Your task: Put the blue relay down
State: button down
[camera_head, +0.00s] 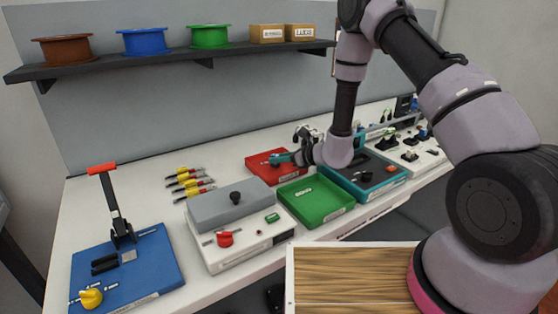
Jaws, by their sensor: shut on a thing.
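My gripper (278,158) is over the red tray (262,174), left of my wrist. It is shut on a small dark blue piece (274,161), which looks like the blue relay. The piece is tiny in this view, and the gripper partly hides it. I cannot tell whether it touches the tray floor or hangs just above it.
A green tray (322,208) lies in front of the red tray. A teal machine (384,185) stands at right, a grey-lidded box (228,203) at left, and a blue lever press (152,262) at far left. Several pliers-like tools (190,180) lie behind the box.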

jog(key=shift+f, duration=0.25)
jog(key=c, duration=0.7)
grip_release()
jog(key=shift+f, duration=0.15)
jog(key=shift+o, duration=0.2)
